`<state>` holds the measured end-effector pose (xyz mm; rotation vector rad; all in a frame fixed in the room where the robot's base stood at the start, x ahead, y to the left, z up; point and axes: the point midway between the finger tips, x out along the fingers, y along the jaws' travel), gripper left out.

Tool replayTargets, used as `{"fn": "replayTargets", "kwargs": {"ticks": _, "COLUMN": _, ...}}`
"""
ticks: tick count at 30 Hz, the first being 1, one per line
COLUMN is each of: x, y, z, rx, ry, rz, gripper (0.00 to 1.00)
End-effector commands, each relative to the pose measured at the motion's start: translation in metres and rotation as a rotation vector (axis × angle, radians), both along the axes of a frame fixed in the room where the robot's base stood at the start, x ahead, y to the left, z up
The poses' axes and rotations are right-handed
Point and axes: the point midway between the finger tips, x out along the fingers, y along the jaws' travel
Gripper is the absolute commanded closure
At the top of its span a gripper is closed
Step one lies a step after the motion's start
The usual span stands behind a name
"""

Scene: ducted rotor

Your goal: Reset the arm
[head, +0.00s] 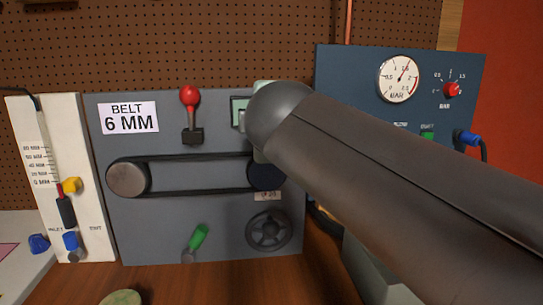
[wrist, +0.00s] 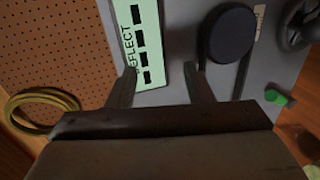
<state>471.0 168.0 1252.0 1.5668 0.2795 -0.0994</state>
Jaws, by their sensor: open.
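My gripper (wrist: 167,72) shows in the wrist view with its two fingers apart and nothing between them. The fingers point at the grey belt panel (wrist: 180,50), over the edge of a pale green strip (wrist: 146,40) with black bars and partly hidden lettering that ends in "FLECT". I cannot tell whether the fingers touch the panel. In the head view my arm reaches from the lower right to the panel's upper right, and my gripper is hidden there.
The belt panel carries a red-knobbed lever (head: 191,112), a belt on two pulleys, a green handle (head: 197,238) and a handwheel (head: 269,231). A blue gauge box (head: 345,75) stands right, partly behind my arm. A white scale board (head: 60,180) stands left. A yellow coil (wrist: 42,108) hangs on pegboard.

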Motion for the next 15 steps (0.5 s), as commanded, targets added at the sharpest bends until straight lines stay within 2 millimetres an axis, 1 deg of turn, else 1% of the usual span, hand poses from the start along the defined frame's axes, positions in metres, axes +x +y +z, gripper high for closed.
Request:
{"fn": "replayTargets", "kwargs": {"ticks": 1, "x": 0.002, "y": -0.010, "z": -0.008, "rx": 0.025, "ry": 0.045, "rz": -0.031, "gripper": 0.53}}
{"fn": "replayTargets", "kwargs": {"ticks": 8, "x": -0.001, "y": -0.046, "z": -0.064, "rx": 0.180, "ry": 0.243, "rz": -0.184, "gripper": 0.53}}
{"fn": "replayTargets", "kwargs": {"ticks": 11, "x": -0.008, "y": -0.064, "z": -0.092, "rx": 0.260, "ry": 0.344, "rz": -0.273, "gripper": 0.53}}
{"fn": "replayTargets", "kwargs": {"ticks": 14, "x": -0.021, "y": -0.086, "z": -0.125, "rx": 0.358, "ry": 0.462, "rz": -0.390, "gripper": 0.53}}
{"fn": "replayTargets", "kwargs": {"ticks": 15, "x": -0.030, "y": -0.096, "z": -0.141, "rx": 0.404, "ry": 0.518, "rz": -0.449, "gripper": 0.53}}
